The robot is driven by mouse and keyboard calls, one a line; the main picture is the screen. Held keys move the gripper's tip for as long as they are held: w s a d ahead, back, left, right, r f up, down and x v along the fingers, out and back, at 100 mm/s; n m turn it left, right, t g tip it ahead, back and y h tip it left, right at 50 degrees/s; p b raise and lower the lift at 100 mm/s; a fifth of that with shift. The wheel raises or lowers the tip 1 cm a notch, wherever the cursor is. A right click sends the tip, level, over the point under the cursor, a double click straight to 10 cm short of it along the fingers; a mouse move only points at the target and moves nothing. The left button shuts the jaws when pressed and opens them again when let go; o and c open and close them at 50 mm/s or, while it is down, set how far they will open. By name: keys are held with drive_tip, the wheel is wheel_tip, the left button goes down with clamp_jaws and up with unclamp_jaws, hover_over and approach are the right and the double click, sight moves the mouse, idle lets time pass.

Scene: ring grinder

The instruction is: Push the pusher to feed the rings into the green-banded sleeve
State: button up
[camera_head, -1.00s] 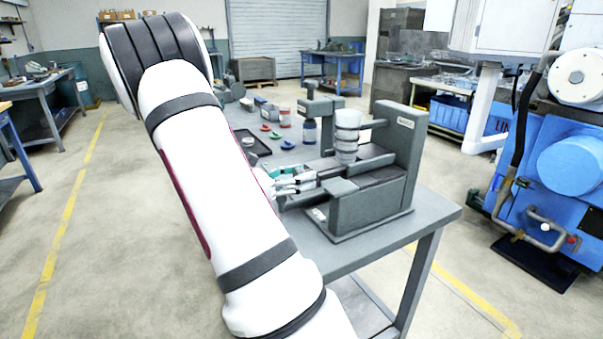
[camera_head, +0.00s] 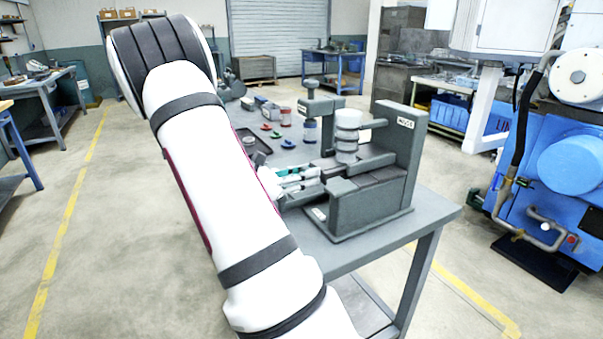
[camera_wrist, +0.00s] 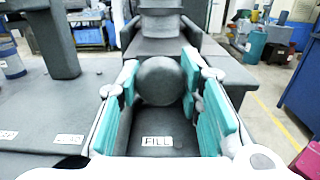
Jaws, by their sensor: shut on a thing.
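A grey round knob (camera_wrist: 158,82), which looks like the pusher's end, sits between the teal pads of my gripper (camera_wrist: 161,76) in the wrist view. My gripper is shut on it. In the head view my gripper (camera_head: 298,180) is at the left side of the grey fixture (camera_head: 372,207), partly hidden by my arm. A stack of pale rings (camera_head: 347,136) stands upright in the fixture, just right of and beyond my gripper. The pusher's shaft is hidden behind the knob. I cannot make out the green-banded sleeve.
A FILL label (camera_wrist: 157,141) lies below the knob. Small red, green and blue pieces lie on the grey table (camera_head: 430,212). A blue machine (camera_head: 570,170) stands at the right.

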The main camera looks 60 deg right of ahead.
drive_tip(key=shift+p+x, duration=0.6)
drive_tip(key=shift+x, duration=1.85)
drive_tip(key=shift+a, duration=0.15)
drive_tip(key=v, duration=0.6)
drive_tip(key=shift+p, duration=0.45)
drive_tip(key=shift+w+a, duration=0.1)
drive_tip(key=o, duration=1.1)
